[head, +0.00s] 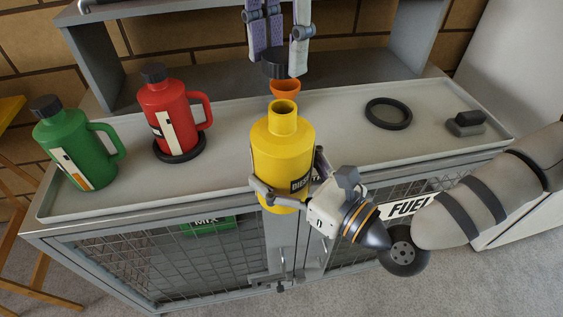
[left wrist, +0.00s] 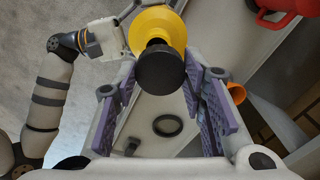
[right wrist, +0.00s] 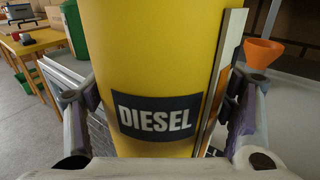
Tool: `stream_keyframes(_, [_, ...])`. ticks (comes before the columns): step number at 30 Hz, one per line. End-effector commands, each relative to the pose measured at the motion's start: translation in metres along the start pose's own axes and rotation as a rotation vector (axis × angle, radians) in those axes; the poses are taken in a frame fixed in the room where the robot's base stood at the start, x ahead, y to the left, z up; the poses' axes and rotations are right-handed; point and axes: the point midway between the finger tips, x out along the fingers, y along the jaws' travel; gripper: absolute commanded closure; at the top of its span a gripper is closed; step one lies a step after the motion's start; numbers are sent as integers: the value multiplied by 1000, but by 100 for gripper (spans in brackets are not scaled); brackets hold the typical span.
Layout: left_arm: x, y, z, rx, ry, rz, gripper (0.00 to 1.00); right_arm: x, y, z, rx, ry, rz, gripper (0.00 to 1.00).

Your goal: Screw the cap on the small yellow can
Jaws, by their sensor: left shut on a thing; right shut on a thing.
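The yellow can (head: 270,150) is upright at the front of the bench, its neck (head: 283,122) open and bare. Its DIESEL label (right wrist: 155,118) faces the right wrist camera. My right gripper (head: 290,182) is shut around the can's body from the front right. My left gripper (head: 276,58) comes down from the top of the head view, shut on the black cap (head: 275,64). The cap is apart from the neck, above and behind it in the head view. In the left wrist view the cap (left wrist: 160,68) hides part of the can.
A red can (head: 168,110) stands on a black ring at the left, with a green can (head: 75,145) beside it. An orange funnel (head: 285,88) is behind the yellow can. An empty black ring (head: 388,113) and small dark block (head: 465,123) lie right. The grey tray (head: 345,135) has bare room there.

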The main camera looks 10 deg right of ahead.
Motion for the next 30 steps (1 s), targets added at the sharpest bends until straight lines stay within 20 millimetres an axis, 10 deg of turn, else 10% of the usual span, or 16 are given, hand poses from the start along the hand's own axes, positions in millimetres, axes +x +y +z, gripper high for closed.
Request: stream_keyframes(30, [37, 3, 0, 1, 2, -3, 73, 1, 0, 2, -2, -7, 0, 85])
